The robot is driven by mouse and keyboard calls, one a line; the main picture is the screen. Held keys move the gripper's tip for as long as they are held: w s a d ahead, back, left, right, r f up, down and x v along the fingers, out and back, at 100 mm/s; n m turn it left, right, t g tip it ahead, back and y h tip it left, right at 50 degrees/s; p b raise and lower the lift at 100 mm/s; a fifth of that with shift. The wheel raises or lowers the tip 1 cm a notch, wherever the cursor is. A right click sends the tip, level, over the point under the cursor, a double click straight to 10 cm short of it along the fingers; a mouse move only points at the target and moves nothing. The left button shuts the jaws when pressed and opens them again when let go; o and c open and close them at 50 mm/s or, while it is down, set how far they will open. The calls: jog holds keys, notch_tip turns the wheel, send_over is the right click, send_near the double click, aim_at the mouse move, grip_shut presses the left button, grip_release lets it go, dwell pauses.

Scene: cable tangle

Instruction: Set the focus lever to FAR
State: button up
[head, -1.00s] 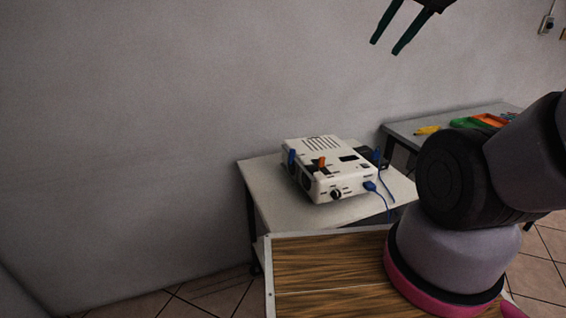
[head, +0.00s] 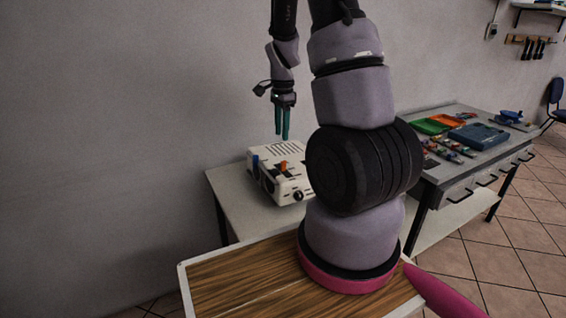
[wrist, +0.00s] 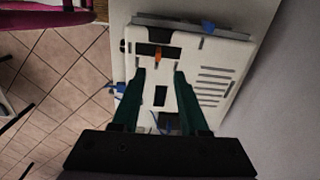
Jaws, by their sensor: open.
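The white projector-like device (head: 280,188) stands on a small table, its right part hidden behind my arm. An orange lever (head: 284,165) sticks up from its top; I take it for the focus lever. In the wrist view the orange lever (wrist: 158,57) sits in a dark slot of the white casing (wrist: 185,55). My gripper (head: 282,137) points down above the device, apart from it. In the wrist view the open fingers (wrist: 160,74) are empty, and the lever shows just beyond and between their tips. FAR markings are too small to read.
A blue part (head: 256,162) stands at the device's left edge. Blue cable pieces (wrist: 121,88) show beside the casing in the wrist view. The small table (head: 228,190) has bare room at left. A workbench (head: 455,165) with trays and tools stands right; the wall is close behind.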

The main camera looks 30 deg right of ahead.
aim_at(283, 167)
jog(key=shift+d+f, duration=0.2)
jog(key=shift+f, duration=0.3)
jog(key=shift+d+f, duration=0.15)
jog(key=shift+f, duration=0.3)
notch_tip(283, 167, down, 10)
jog(key=shift+f, duration=0.1)
grip_shut()
jog(key=shift+w, duration=0.1)
dwell(0.8)
